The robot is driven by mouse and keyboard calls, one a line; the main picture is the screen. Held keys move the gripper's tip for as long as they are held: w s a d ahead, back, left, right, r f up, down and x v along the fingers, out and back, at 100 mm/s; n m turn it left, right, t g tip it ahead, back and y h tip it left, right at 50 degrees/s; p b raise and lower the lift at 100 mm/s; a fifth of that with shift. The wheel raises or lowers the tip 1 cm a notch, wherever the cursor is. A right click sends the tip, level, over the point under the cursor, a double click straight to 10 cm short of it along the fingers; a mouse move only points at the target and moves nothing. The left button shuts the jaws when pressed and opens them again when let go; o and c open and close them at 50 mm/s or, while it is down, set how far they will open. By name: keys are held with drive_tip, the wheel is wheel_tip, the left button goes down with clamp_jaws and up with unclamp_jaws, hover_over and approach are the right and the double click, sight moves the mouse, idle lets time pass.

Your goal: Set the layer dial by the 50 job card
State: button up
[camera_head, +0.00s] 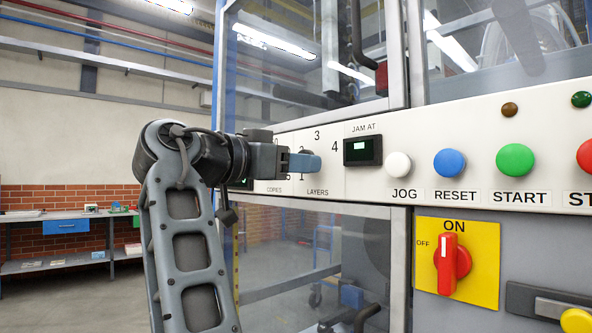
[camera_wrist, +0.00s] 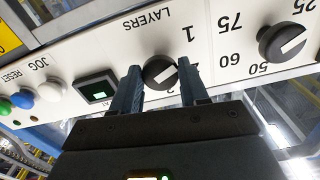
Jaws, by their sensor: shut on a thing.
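The stripe slants toward the side of the 2, which one finger partly covers. In the head view my gripper (camera_head: 308,163) is at the LAYERS scale, where 1, 2, 3 and 4 show, and covers most of the dial. No job card is visible in either view.
The black copies dial (camera_wrist: 282,42), marked 50, 60 and 75, sits beside it. A JAM AT display (camera_head: 362,150), white JOG (camera_head: 398,165), blue RESET (camera_head: 449,163) and green START button (camera_head: 515,160) line the panel. A red ON/OFF switch (camera_head: 447,265) is below.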

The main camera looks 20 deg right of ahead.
drive_tip(key=m+b, duration=0.7)
drive_tip(key=m, duration=0.3)
drive_tip(key=shift+w+b, duration=0.1)
drive_tip(key=shift+b, duration=0.2)
drive_tip(key=shift+m, duration=0.4)
drive_tip(key=o, duration=1)
drive_tip(key=shift+o, duration=0.2)
drive_tip(key=shift+a, duration=0.15)
drive_tip(key=v, duration=0.7)
drive_tip(key=shift+a, duration=0.25)
